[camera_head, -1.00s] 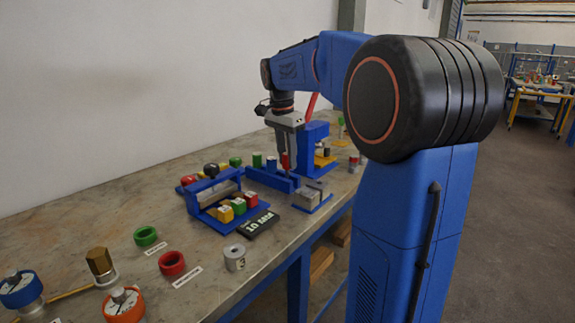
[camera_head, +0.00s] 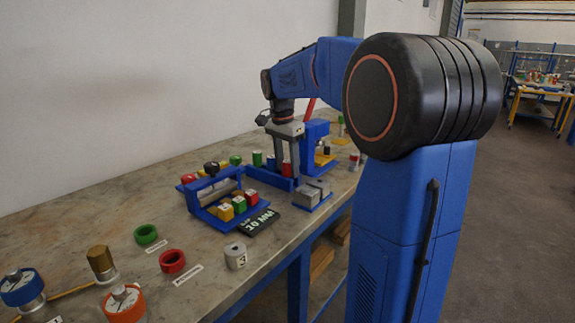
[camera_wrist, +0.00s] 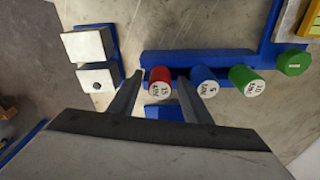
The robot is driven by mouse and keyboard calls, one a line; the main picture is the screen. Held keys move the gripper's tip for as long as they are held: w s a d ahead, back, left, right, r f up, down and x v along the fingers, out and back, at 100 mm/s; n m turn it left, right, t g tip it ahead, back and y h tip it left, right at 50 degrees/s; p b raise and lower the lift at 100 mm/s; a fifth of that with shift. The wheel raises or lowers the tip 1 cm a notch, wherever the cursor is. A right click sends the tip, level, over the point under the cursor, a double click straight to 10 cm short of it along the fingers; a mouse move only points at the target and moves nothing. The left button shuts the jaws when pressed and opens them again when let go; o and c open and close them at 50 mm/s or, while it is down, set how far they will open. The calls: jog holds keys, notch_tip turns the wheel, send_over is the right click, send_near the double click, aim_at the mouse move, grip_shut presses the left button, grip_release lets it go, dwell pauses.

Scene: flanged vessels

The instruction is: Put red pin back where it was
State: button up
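The red pin (camera_head: 286,169) stands at the blue rack (camera_head: 268,178) on the bench, between the fingers of my gripper (camera_head: 285,172). My gripper (camera_wrist: 160,100) is open, with one finger on each side of the red pin and visible gaps. The pin's lower end and its seat are hidden.
A blue tray with coloured blocks (camera_head: 226,212) and a dark sign (camera_head: 259,221) lie nearer. Grey blocks on a blue base (camera_head: 308,199) stand close right of the gripper. Red (camera_head: 172,262) and green (camera_head: 146,234) rings lie on the front bench.

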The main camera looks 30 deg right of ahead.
notch_tip(320, 180, up, 13)
jog(key=a, duration=0.1)
jog(key=shift+a, duration=0.2)
dwell(0.5)
jog(key=shift+s+f, duration=0.1)
jog(key=shift+f, duration=0.05)
